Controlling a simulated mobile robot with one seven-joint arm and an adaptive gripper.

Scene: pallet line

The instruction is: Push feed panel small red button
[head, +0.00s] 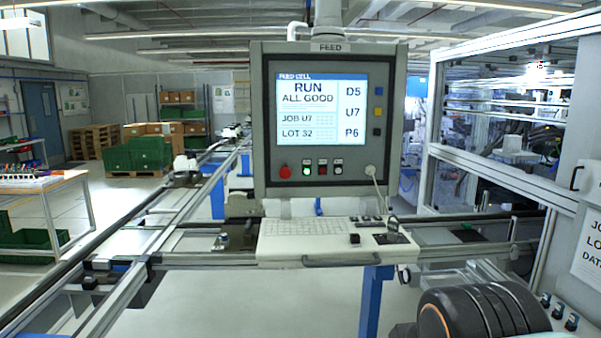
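The feed panel (258,120) stands upright ahead, a grey box with a FEED label on top and a lit screen (321,108). In the row under the screen, a small red button (322,168) sits between a green lit button (307,169) and a whitish button (338,167). A larger round red button (284,171) is at the left end of that row. Nothing covers these buttons. My gripper is not in view; only a dark rounded part of my arm with an orange stripe shows at the bottom right, well below the panel.
A keyboard shelf (290,247) with a front handle juts out under the panel. A cable hangs at the panel's lower right. Conveyor rails (75,257) run along the left. A framed machine enclosure (500,170) stands on the right. The space before the panel face looks clear.

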